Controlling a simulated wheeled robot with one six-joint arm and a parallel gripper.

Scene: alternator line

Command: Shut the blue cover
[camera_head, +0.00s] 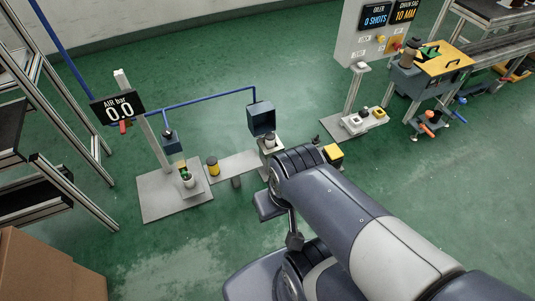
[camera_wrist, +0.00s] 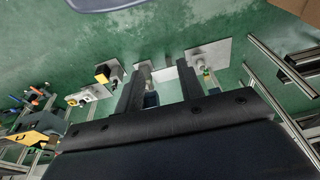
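A dark blue box-shaped cover (camera_head: 261,117) stands raised and tilted above a grey post in the middle of the head view. Its dark hollow face appears turned to the camera, so it looks open. A small dark blue patch (camera_wrist: 151,100) shows between my fingers in the wrist view; I cannot tell if it is the same cover. My gripper (camera_wrist: 161,82) is open, its two dark fingers well apart, with nothing held between them. In the head view my arm hides the gripper, so its distance from the cover cannot be told.
A pressure sign (camera_head: 118,108) reads 0.0 beside a station on a grey plate (camera_head: 172,208). A yellow-topped bench (camera_head: 440,60) is at upper right, cardboard boxes (camera_head: 40,270) at lower left.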

